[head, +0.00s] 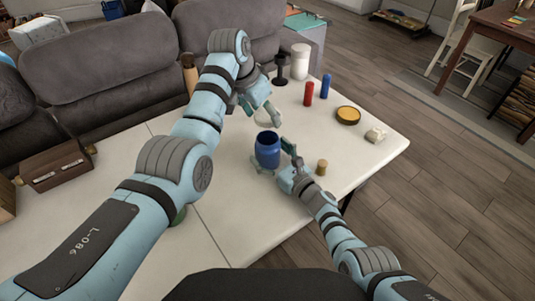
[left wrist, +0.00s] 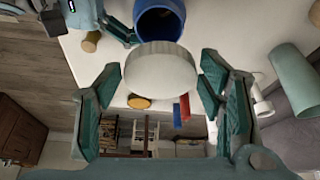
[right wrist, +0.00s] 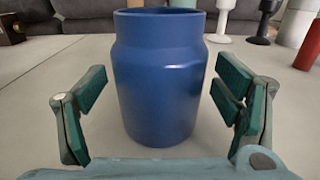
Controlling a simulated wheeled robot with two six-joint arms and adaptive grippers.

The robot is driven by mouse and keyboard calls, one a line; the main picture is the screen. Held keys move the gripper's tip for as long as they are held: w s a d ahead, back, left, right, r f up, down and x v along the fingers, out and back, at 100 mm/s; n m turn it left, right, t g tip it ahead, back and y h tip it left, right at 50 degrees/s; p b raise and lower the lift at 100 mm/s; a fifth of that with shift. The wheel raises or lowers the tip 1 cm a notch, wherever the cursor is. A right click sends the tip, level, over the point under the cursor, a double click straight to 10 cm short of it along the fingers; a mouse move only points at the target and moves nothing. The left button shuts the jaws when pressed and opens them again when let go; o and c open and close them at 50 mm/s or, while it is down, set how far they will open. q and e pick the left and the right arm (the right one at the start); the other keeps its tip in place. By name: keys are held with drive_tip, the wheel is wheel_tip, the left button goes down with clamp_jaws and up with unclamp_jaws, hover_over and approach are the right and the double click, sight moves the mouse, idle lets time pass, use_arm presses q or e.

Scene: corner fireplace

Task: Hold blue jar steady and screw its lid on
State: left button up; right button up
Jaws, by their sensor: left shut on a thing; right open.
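The blue jar (head: 267,150) stands upright on the white table with its mouth open. It also shows in the right wrist view (right wrist: 160,85). My left gripper (head: 264,112) is shut on the white round lid (left wrist: 160,70) and holds it above and close to the jar, apart from its rim. In the head view the lid is mostly hidden by the gripper. My right gripper (right wrist: 160,105) is open low at the jar, one finger on each side, with gaps visible between the fingers and the jar wall.
On the white table (head: 235,225) stand a cork-coloured cylinder (head: 321,167), a red cylinder (head: 308,93), a blue cylinder (head: 325,86), a yellow round dish (head: 348,115), a pale lumpy object (head: 376,134), a black goblet (head: 280,69) and a wooden box (head: 56,164). A grey sofa (head: 100,62) is behind.

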drive_tip(key=shift+c, duration=0.6)
drive_tip(key=c, duration=1.7)
use_arm(q)
approach(263, 136)
drive_tip(key=shift+s+d+f, duration=0.3)
drive_tip(key=shift+d+f, duration=0.3)
drive_tip(key=shift+d, duration=0.05)
drive_tip(key=shift+s+d+f, duration=0.3)
drive_tip(key=shift+d+f, duration=0.3)
drive_tip(key=shift+d, duration=0.05)
use_arm(e)
drive_tip(key=shift+o, duration=0.2)
use_arm(q)
drive_tip(key=shift+f, duration=0.95)
drive_tip(key=shift+f, duration=0.55)
drive_tip(key=o, duration=0.8)
drive_tip(key=shift+c, duration=0.2)
use_arm(e)
clamp_jaws()
